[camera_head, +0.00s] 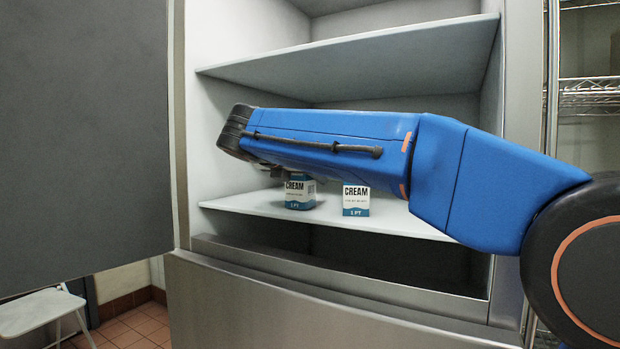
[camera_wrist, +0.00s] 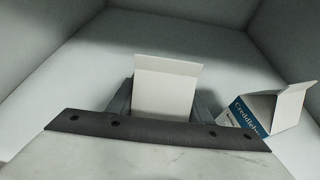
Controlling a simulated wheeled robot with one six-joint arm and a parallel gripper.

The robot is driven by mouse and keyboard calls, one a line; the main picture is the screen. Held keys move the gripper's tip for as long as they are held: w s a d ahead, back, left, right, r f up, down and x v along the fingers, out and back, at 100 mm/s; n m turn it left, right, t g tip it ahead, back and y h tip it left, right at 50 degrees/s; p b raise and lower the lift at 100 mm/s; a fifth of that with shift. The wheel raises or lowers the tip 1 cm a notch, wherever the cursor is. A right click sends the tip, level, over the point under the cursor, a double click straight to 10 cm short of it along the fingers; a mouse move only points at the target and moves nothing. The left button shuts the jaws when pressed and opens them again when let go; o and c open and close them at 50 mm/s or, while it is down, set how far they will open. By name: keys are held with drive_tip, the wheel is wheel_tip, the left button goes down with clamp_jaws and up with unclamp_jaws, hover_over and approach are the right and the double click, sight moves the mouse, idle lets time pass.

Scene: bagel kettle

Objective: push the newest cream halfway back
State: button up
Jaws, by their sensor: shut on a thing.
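Two cream cartons stand on the lower shelf (camera_head: 398,217) of the open fridge. The left carton (camera_head: 300,194) is partly covered from above by my blue arm. The right carton (camera_head: 356,200) stands a little apart from it, its top also behind the arm. In the wrist view, my gripper (camera_wrist: 163,100) is shut on a carton with a pale top (camera_wrist: 165,90), one finger on each side. A second carton (camera_wrist: 268,108) with a blue side and gable top is to its right, apart from the fingers. Which carton is newest cannot be told; no date is readable.
An upper shelf (camera_head: 370,60) lies above my arm. The open fridge door (camera_head: 80,130) is on the left. The fridge's side walls bound the space. Bare shelf shows right of the right carton. A wire rack (camera_head: 590,95) stands outside at right.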

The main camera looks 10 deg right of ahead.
drive_tip(key=shift+w+d+r, duration=0.1)
drive_tip(key=shift+w+d, duration=1.75)
drive_tip(key=shift+w, duration=0.7)
drive_tip(key=shift+w+d+f, duration=0.1)
drive_tip(key=shift+w+d, duration=1.75)
drive_tip(key=shift+w, duration=0.65)
drive_tip(key=shift+w+d+r, duration=0.1)
drive_tip(key=shift+w+d, duration=1.75)
drive_tip(key=shift+w, duration=0.7)
drive_tip(key=shift+w+d, duration=0.7)
drive_tip(key=shift+w, duration=0.25)
drive_tip(key=shift+f, duration=0.2)
drive_tip(key=o, duration=1.5)
drive_tip(key=shift+o, duration=0.2)
